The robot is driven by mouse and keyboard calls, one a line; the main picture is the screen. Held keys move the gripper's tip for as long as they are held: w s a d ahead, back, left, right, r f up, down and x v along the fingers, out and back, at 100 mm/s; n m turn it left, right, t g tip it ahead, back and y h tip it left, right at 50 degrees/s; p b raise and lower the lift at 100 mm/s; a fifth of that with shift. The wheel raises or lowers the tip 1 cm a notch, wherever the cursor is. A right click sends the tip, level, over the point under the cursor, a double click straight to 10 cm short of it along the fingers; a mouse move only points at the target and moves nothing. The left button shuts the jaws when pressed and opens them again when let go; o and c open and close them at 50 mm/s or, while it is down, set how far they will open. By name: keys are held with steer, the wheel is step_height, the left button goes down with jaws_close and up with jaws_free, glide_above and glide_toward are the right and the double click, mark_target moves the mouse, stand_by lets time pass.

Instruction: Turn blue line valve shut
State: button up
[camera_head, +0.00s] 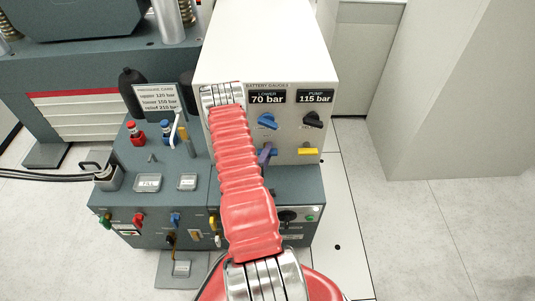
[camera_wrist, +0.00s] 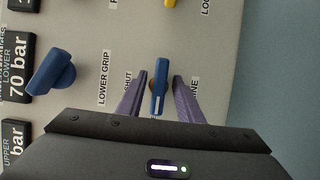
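A blue valve handle (camera_wrist: 160,88) stands out from the light panel in the wrist view, with a white mark on its near end and a "SHUT" label to its left. My gripper (camera_wrist: 160,95) has its two purple fingers on either side of this handle, with a small gap visible on each side. The fingers are open around it, not pressed on it. In the head view the blue handle (camera_head: 273,151) shows beside my gripper (camera_head: 265,156), partly hidden by the purple finger.
A larger blue knob (camera_wrist: 50,75) sits under the 70 bar display, near the "LOWER GRIP" label. A black knob (camera_head: 313,119) and a yellow handle (camera_head: 307,151) are to the right on the same panel. Lower left, a grey box (camera_head: 150,200) carries several small coloured valves.

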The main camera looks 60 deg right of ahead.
steer(key=shift+c, duration=0.5)
jaws_close()
steer(key=shift+m, duration=0.4)
steer(key=m+y, duration=0.1)
steer(key=m, duration=0.1)
steer(key=shift+m+y, duration=0.4)
steer(key=m+t+y, duration=0.1)
steer(key=m, duration=0.2)
steer(key=shift+s+m+y, duration=0.1)
steer(key=shift+m+y, duration=0.2)
steer(key=m+t+y, duration=0.1)
steer(key=m+t, duration=0.1)
steer(key=m, duration=0.1)
steer(key=shift+a+f, duration=0.1)
steer(key=m+t+y, duration=0.1)
steer(key=m, duration=0.2)
steer(key=shift+t+y, duration=0.3)
